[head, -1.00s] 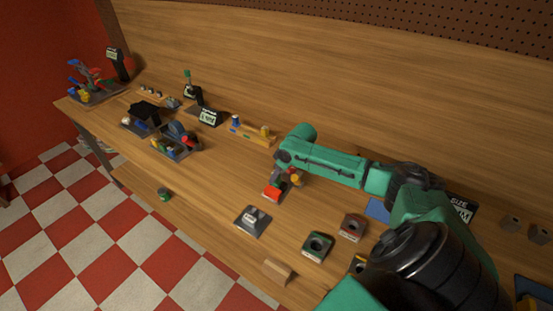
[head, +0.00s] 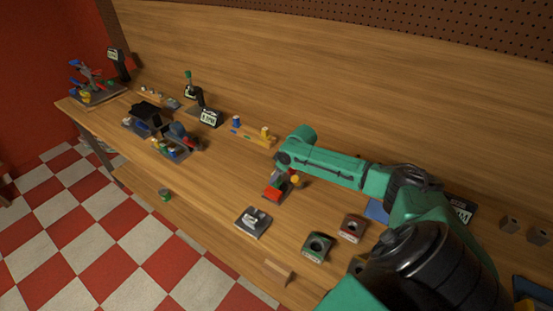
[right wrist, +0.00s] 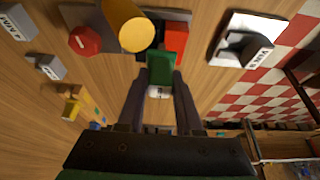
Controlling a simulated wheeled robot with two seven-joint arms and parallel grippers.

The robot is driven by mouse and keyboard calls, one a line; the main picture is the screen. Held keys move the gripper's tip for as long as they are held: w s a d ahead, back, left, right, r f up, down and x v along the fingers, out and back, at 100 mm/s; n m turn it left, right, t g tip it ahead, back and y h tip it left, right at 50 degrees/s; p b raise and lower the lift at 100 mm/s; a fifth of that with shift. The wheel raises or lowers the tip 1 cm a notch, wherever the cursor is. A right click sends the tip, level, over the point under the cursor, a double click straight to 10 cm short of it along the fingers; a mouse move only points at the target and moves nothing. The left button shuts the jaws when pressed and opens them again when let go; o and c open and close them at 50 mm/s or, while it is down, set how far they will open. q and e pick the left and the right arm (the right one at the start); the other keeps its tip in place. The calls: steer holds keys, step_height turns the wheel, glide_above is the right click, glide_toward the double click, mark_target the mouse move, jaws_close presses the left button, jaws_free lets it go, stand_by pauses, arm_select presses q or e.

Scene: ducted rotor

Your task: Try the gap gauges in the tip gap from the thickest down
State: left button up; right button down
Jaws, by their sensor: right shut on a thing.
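My right gripper (head: 281,178) is low over the middle of the bench. In the right wrist view its fingers (right wrist: 160,80) are shut on a small green block (right wrist: 161,68) with a white, marked part below it. A red block (right wrist: 177,36) is just beyond the green one; I cannot tell whether they touch. A yellow cylinder (right wrist: 125,26) and a red knob (right wrist: 84,40) stand beside it on a grey base. I cannot make out the rotor's tip gap. My left gripper is not in view.
A grey labelled stand (head: 253,222) sits near the front edge. A wooden rack (head: 250,137) with pegs and a dark wheeled device (head: 175,138) are farther left. Bare wood lies between.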

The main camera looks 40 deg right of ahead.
stand_by(0.5)
steer(key=shift+r+p, duration=1.05)
steer(key=shift+r, duration=2.45)
steer(key=shift+f, duration=0.1)
